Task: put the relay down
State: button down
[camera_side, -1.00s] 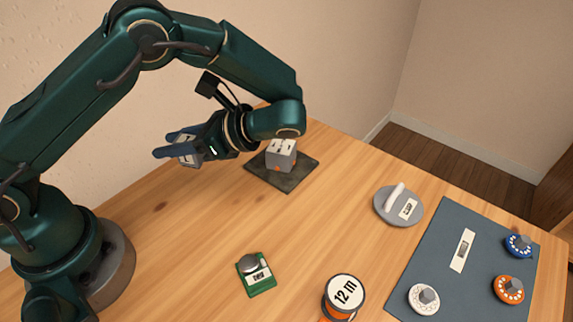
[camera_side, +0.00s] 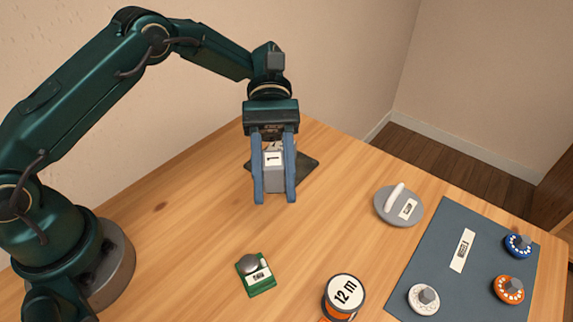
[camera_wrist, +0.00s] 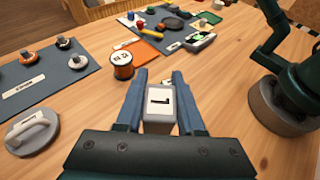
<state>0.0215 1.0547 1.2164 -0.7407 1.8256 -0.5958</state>
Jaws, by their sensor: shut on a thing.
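The relay (camera_side: 273,178) is a small grey block with a white label bearing a black mark. My gripper (camera_side: 275,196) points down and is shut on it, with a blue finger on each side. In the wrist view the relay (camera_wrist: 160,122) sits between the two fingers, label facing the camera. In the side view it shows in front of a dark square mat (camera_side: 308,163) at the back of the table. The grey block on that mat is mostly or wholly hidden behind my gripper. I cannot tell how high the relay is above the table.
A green device (camera_side: 256,280) and an orange spool marked 12 m (camera_side: 344,292) stand at the front. A grey disc with a handle (camera_side: 385,208) and a blue-grey mat with dials (camera_side: 450,225) lie to the right. Bare wood lies left and front of my gripper.

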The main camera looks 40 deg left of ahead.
jog(key=w+a+r+n+t+h, duration=0.25)
jog(key=w+n+t, duration=0.2)
jog(key=w, duration=0.25)
jog(key=shift+h, duration=0.25)
jog(key=d+f, duration=0.2)
jog(key=d, duration=0.2)
jog(key=s+d+f, duration=0.1)
jog(key=d+f, duration=0.1)
jog(key=d, duration=0.1)
jog(key=d+f, duration=0.3)
jog(key=d, duration=0.1)
jog(key=shift+s+d, duration=0.35)
jog(key=shift+f, duration=2.05)
jog(key=shift+f, duration=0.15)
jog(key=c, duration=0.5)
grip_release()
